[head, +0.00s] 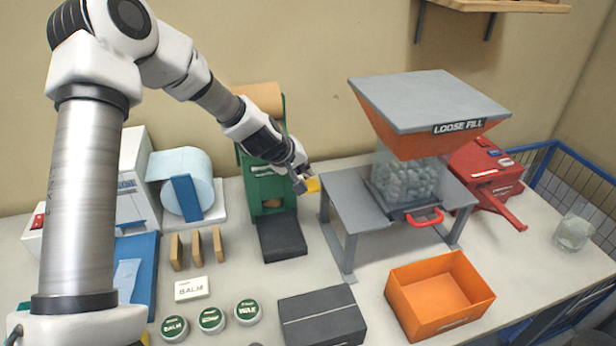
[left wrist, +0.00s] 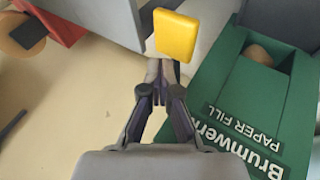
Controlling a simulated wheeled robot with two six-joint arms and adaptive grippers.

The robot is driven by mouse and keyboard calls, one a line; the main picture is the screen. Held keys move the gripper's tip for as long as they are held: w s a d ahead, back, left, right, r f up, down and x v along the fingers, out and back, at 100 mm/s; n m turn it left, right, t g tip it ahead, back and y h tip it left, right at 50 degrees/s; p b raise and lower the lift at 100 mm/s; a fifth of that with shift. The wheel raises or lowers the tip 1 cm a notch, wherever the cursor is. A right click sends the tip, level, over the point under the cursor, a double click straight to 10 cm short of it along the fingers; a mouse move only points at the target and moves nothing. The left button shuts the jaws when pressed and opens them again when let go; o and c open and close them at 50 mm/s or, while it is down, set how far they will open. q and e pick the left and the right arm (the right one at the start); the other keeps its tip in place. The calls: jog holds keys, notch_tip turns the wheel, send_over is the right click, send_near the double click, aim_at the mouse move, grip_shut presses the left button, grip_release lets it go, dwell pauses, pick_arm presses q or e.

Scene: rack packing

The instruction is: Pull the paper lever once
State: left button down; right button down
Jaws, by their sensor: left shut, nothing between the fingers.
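The green paper fill machine (head: 257,190) stands at the back of the table, with brown paper showing in its opening. Its lever ends in a yellow handle (head: 313,185) at the machine's right side. My left gripper (head: 299,187) is shut and empty, beside this handle in the head view. In the left wrist view the yellow handle (left wrist: 176,35) is just beyond the shut fingertips (left wrist: 159,66), and the green machine (left wrist: 215,115) is to the right. I cannot tell whether the fingertips touch the handle. Most of the lever's arm is hidden. My right gripper is out of view.
A grey stand (head: 345,210) under the loose fill hopper (head: 430,105) is close on the right. A dark tray (head: 281,238) lies before the machine. A blue roll (head: 180,180), tins (head: 211,319), a dark box (head: 322,318) and an orange bin (head: 437,298) surround it.

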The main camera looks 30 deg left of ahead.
pick_arm(q)
jog(key=shift+f, duration=0.15)
dwell(0.6)
jog(key=shift+w+a+r+p, duration=0.1)
jog(key=shift+a+r+p, duration=0.05)
jog(key=shift+r+p, duration=1.05)
jog(key=r+p, duration=0.5)
jog(key=shift+w+a, duration=0.3)
jog(key=shift+a, duration=0.05)
jog(key=shift+f, duration=0.1)
